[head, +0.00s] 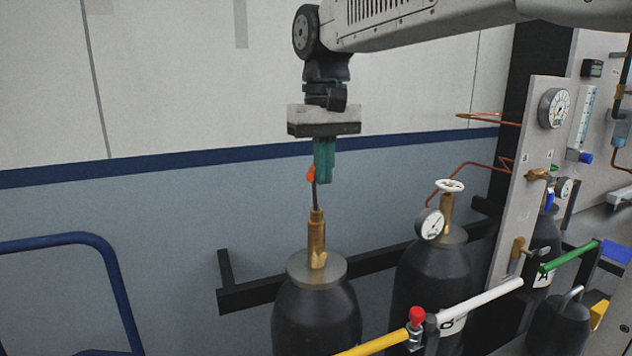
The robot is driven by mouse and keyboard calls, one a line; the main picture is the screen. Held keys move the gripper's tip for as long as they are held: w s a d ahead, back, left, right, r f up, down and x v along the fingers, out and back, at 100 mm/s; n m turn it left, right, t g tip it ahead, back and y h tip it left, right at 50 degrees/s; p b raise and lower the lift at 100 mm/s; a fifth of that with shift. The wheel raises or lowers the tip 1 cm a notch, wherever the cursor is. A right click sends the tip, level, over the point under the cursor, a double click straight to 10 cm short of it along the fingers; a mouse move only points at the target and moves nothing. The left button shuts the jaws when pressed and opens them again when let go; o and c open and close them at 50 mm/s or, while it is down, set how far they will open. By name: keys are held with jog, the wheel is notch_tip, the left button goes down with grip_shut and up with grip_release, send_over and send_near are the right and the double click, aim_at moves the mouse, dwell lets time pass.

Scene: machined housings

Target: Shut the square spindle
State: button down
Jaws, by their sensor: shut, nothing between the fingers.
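A brass valve (317,240) stands upright on the left dark gas cylinder (316,315). A thin dark rod (315,196) rises from the valve's top, with a small orange piece (311,174) at its upper end; it looks like a key on the spindle. The square spindle itself cannot be made out at the rod's foot. My gripper (324,180) points down above the valve, its teal fingers shut and empty. The fingertips are just right of the orange piece, overlapping it in the picture; I cannot tell whether they touch.
A second dark cylinder (432,290) with a white handwheel (451,186) and a gauge (430,224) stands to the right. A gauge panel (527,150) is beyond it. A yellow, red and white bar crosses in front. A blue rail (110,275) is at left.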

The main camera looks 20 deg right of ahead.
jog(key=shift+w+a, duration=0.2)
jog(key=shift+a, duration=0.3)
jog(key=shift+w+a, duration=0.15)
jog(key=shift+a, duration=0.35)
dwell(0.8)
jog(key=shift+w+a, duration=0.55)
jog(key=shift+w, duration=0.3)
dwell(1.0)
jog(key=shift+s, duration=0.15)
notch_tip(320, 180, up, 8)
jog(key=shift+s+d, duration=0.2)
jog(key=shift+s, duration=0.1)
dwell(0.9)
